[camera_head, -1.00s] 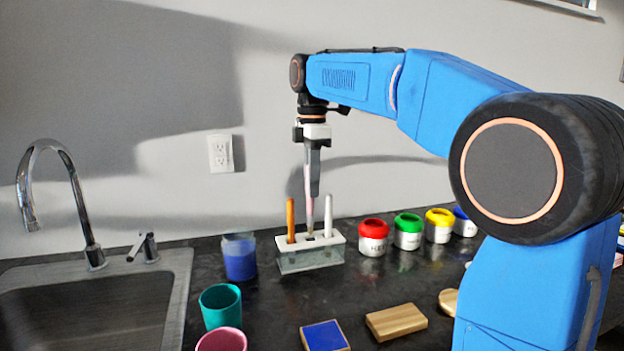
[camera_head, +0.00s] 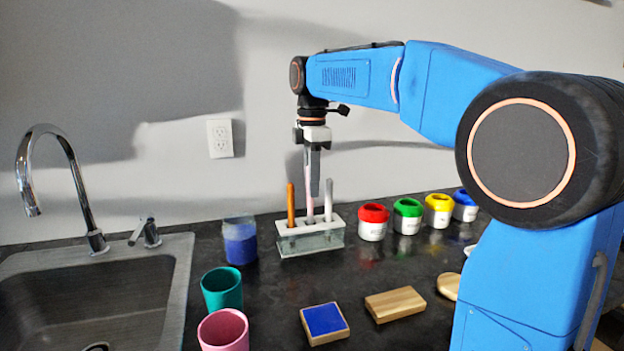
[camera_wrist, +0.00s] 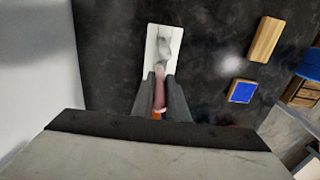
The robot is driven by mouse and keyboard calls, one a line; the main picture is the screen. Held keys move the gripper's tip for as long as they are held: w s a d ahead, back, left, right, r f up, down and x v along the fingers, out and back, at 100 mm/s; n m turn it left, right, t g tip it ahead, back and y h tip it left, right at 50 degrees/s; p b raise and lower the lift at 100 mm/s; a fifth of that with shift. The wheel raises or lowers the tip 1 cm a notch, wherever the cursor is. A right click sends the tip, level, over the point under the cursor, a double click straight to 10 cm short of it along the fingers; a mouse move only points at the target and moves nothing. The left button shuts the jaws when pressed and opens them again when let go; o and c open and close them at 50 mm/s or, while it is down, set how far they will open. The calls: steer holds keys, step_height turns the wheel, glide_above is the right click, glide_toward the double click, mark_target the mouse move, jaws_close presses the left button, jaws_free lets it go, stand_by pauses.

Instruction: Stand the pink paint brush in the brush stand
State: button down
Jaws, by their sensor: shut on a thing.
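The brush stand (camera_head: 312,242) is a clear block with a white top on the dark counter, left of the paint jars. An orange brush (camera_head: 291,205) stands in its left hole and a pale grey brush (camera_head: 328,200) in its right hole. My gripper (camera_head: 314,185) points down just above the stand, shut on the pink paint brush (camera_head: 309,203). The brush is upright between the other two, and its lower end is hidden in the stand's middle hole. In the wrist view, the pink brush (camera_wrist: 159,95) lies between my fingers, over the stand's white top (camera_wrist: 152,70).
Red (camera_head: 373,222), green (camera_head: 407,216), yellow (camera_head: 438,211) and blue (camera_head: 464,206) paint jars stand right of the stand. A blue-filled cup (camera_head: 240,242), teal cup (camera_head: 222,290) and pink cup (camera_head: 223,331) are left, near the sink (camera_head: 180,290). A blue pad (camera_head: 325,320) and wooden block (camera_head: 395,304) lie in front.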

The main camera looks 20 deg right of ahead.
steer(key=shift+f, duration=1.15)
steer(key=c, duration=1.7)
jaws_free()
steer(key=shift+o, duration=0.2)
step_height(320, 180, up, 16)
steer(key=shift+r, duration=0.75)
